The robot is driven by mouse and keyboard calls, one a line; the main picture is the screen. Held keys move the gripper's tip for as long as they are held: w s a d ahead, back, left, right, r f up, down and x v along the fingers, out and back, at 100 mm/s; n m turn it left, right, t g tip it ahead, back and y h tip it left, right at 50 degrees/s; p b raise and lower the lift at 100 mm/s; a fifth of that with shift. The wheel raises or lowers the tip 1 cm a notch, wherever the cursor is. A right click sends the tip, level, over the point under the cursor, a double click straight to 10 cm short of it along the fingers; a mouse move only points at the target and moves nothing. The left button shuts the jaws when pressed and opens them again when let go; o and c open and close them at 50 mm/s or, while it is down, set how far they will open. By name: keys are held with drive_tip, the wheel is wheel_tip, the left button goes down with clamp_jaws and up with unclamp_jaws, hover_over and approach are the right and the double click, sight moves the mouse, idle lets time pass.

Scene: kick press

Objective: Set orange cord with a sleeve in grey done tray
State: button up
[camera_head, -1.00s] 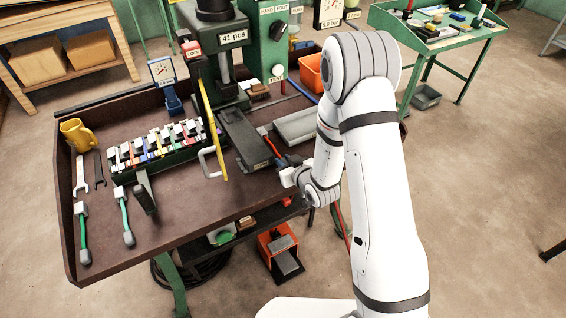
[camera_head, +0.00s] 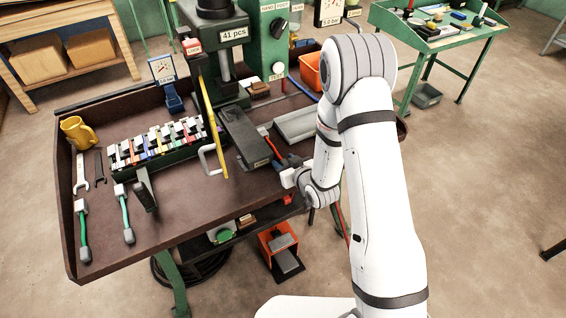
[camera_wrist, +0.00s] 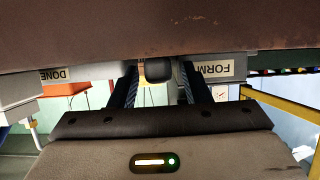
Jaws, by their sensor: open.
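The orange cord (camera_head: 272,147) lies slantwise between the dark form block (camera_head: 245,139) and the grey done tray (camera_head: 297,125). Its near end runs to my gripper (camera_head: 284,162), at the right front part of the bench; the sleeve cannot be made out in the head view. In the wrist view my open gripper (camera_wrist: 160,88) has a finger on each side of a dark rounded piece (camera_wrist: 157,70), perhaps the cord's near end. No firm hold shows. The wrist picture is upside down, with the DONE label at left and the FORM label at right.
A yellow guard frame (camera_head: 211,125) and the green press (camera_head: 222,70) stand left of the form. A rack of coloured clips (camera_head: 160,143), green-handled tools (camera_head: 125,217) and a yellow mug (camera_head: 77,131) are further left. An orange bin (camera_head: 310,70) stands behind the tray.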

drive_tip(key=shift+r+p, duration=0.25)
drive_tip(key=shift+p, duration=0.05)
drive_tip(key=p+v, duration=0.8)
drive_tip(key=v, duration=0.4)
